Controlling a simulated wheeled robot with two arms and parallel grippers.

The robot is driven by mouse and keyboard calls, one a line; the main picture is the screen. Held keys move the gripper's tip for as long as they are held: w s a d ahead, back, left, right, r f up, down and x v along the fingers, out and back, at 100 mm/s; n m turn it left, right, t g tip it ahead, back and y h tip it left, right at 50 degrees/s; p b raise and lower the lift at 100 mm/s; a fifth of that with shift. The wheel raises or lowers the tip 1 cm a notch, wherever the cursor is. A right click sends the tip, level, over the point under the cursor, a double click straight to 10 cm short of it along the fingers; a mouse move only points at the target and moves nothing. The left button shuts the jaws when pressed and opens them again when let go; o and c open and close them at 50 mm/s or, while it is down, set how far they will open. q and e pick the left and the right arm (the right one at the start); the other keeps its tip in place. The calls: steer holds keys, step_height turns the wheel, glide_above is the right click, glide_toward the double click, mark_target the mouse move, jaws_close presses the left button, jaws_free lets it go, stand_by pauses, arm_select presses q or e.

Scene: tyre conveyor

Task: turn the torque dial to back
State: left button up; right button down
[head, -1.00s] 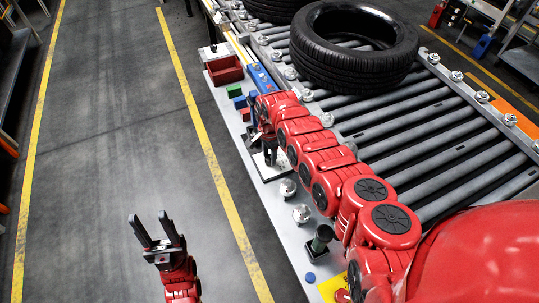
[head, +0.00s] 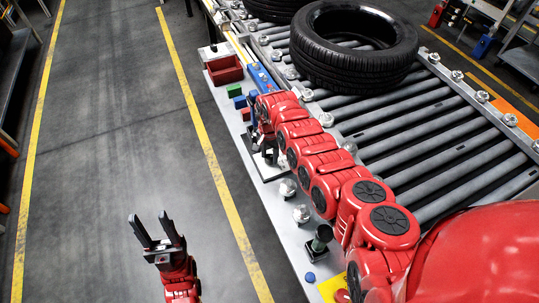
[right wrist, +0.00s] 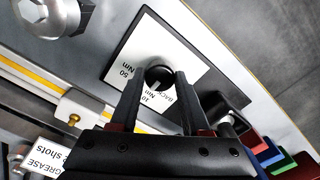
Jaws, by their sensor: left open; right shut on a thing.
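The torque dial (right wrist: 160,75) is a round black knob on a white plate (right wrist: 140,42) in the right wrist view. The plate carries the labels 50 Nm, 10 Nm and BACK. A pale mark on the knob seems to face the 10 Nm label, partly hidden by my fingers. My right gripper (right wrist: 156,84) is shut on the knob, one finger on each side. In the head view, my right gripper and arm hide most of the dial, and a corner of its base shows. My left gripper (head: 148,215) is open and empty above the floor.
A tyre (head: 354,46) lies on the roller conveyor (head: 460,150). A red bin (head: 225,70), a green block (head: 234,90) and a blue block (head: 240,102) sit beyond the dial. The left floor is clear.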

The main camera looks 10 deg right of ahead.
steer(key=n, duration=1.2)
steer(key=shift+r+b, duration=0.1)
steer(key=shift+b, duration=0.3)
stand_by(0.3)
steer(key=shift+c, duration=1.9)
jaws_free()
